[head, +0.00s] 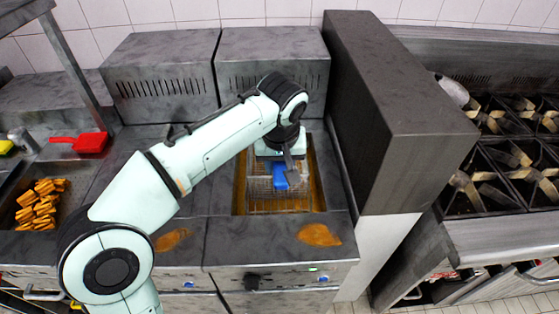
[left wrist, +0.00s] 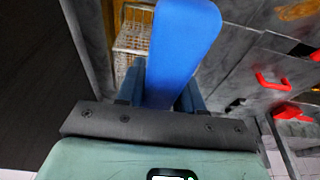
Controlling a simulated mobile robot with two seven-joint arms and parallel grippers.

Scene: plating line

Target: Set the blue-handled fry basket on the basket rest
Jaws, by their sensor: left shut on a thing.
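The wire fry basket (head: 262,187) is within the opening of the oil-filled fryer vat (head: 240,188) in the head view. I cannot tell how deep it sits. My left gripper (head: 287,164) reaches down over it and is shut on its blue handle (head: 279,177). In the left wrist view the blue handle (left wrist: 183,45) rises large between the fingers, with part of the wire basket (left wrist: 132,38) behind it. My arm hides part of the vat's far side. I cannot pick out the basket rest. My right gripper is not in view.
A tall dark partition (head: 395,110) stands right of the vat, with a burner range (head: 500,150) beyond. At left are a bin of fries (head: 40,205) and a red scoop (head: 90,143). Fryer housings (head: 272,65) stand behind the vat. Orange oil stains (head: 320,235) mark the front ledge.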

